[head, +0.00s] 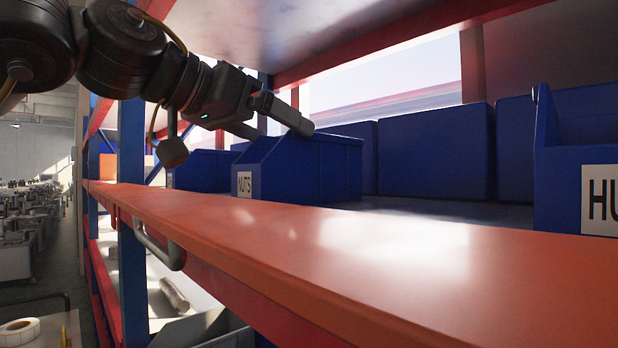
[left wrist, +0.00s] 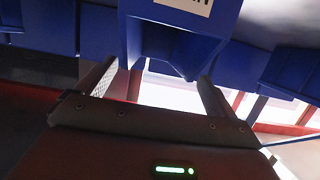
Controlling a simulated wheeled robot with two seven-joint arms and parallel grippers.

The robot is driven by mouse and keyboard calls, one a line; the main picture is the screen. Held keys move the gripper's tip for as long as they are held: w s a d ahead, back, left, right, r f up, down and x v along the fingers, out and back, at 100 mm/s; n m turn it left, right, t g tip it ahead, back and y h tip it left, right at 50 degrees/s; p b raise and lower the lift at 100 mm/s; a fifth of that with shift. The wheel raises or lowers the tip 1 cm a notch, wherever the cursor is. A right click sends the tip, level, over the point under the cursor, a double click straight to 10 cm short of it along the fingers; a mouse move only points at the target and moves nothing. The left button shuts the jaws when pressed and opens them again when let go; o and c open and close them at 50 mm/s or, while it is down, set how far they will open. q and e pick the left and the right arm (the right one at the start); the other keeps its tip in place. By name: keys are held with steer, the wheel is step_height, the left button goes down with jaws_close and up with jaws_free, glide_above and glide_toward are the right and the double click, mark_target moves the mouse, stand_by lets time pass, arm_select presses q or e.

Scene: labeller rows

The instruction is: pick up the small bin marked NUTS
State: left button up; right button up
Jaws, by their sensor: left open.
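The small blue bin marked NUTS (head: 311,170) stands upright on the shelf in the middle of the head view, its white label on its front face. My left gripper (head: 282,131) is open at the bin's upper front part, with one finger reaching over its top. In the left wrist view a blue bin (left wrist: 180,42) with a partly cut-off, upside-down white label shows at the top, ahead of the two spread fingers (left wrist: 157,75). I cannot tell whether the fingers touch it. My right gripper is not in view.
A blue bin with a label starting HU (head: 560,190) stands at the right. Other blue bins (head: 435,151) stand behind, and one (head: 205,170) to the left. An orange shelf edge (head: 330,240) runs in front; a red beam (head: 390,38) crosses above.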

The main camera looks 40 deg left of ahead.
arm_select(q)
steer(key=p+x, duration=0.1)
steer(key=x, duration=0.3)
steer(key=shift+w+d, duration=0.15)
steer(key=shift+w+f, duration=0.1)
steer(key=shift+w, duration=0.3)
steer(key=shift+s, duration=0.3)
steer(key=shift+c, duration=1.6)
steer(key=shift+w, duration=0.1)
steer(key=c, duration=1.2)
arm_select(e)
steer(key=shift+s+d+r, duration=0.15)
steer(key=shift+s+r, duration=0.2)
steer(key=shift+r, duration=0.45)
